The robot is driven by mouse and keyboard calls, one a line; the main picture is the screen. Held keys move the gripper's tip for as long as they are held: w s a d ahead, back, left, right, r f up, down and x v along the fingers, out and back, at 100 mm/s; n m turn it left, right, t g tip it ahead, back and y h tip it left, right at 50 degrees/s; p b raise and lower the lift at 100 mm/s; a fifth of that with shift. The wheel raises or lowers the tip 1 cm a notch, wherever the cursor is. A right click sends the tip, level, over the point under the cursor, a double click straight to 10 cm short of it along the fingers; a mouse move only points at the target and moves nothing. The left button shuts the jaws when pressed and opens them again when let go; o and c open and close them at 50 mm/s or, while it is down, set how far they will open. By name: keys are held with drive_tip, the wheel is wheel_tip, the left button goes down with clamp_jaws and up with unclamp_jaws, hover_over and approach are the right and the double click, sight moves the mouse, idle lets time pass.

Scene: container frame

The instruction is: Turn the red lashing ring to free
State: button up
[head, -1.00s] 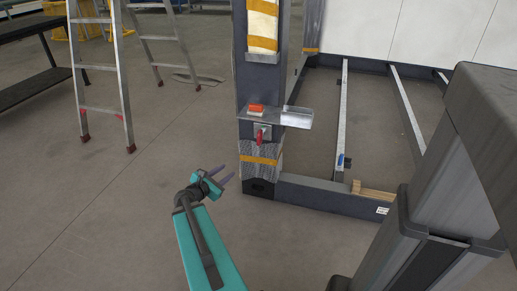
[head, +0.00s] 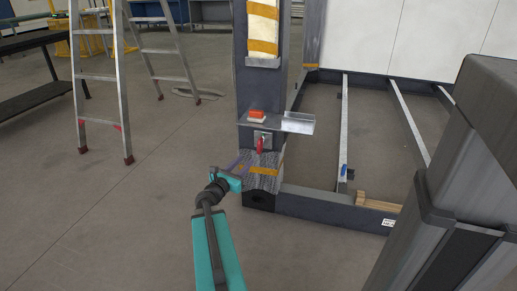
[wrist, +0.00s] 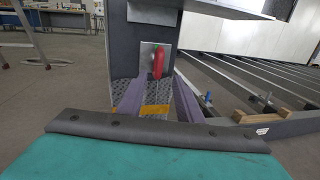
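The red lashing ring (head: 261,145) hangs from a small grey metal plate low on the front of the dark container post (head: 262,88). In the wrist view the ring (wrist: 157,64) stands out as an upright red loop on its plate (wrist: 148,57). My gripper (head: 242,163) is just left of and below the ring in the head view. In the wrist view its two purple fingers (wrist: 157,92) are spread apart and point toward the post, with the ring beyond and above the gap. Nothing is between the fingers, and they look apart from the ring.
A metal shelf (head: 296,122) juts from the post just above the ring, with a red-and-white block (head: 256,115) on it. Dark frame beams (head: 330,207) run to the right of the post. A stepladder (head: 98,75) stands at the left. The floor in front is clear.

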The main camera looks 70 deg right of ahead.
sight(259, 148)
drive_tip(key=shift+s+d+b, duration=0.3)
drive_tip(key=shift+d+b, duration=0.35)
drive_tip(key=shift+d, duration=1.6)
drive_tip(key=shift+s+d+b, duration=0.35)
drive_tip(key=shift+d+b, duration=0.25)
drive_tip(key=shift+d, duration=1.7)
drive_tip(key=shift+s+d+b, duration=0.3)
drive_tip(key=shift+d+b, duration=0.35)
drive_tip(key=shift+d, duration=1.6)
drive_tip(key=c, duration=0.7)
drive_tip(key=shift+s+a, duration=0.1)
drive_tip(key=shift+s, duration=0.05)
clamp_jaws()
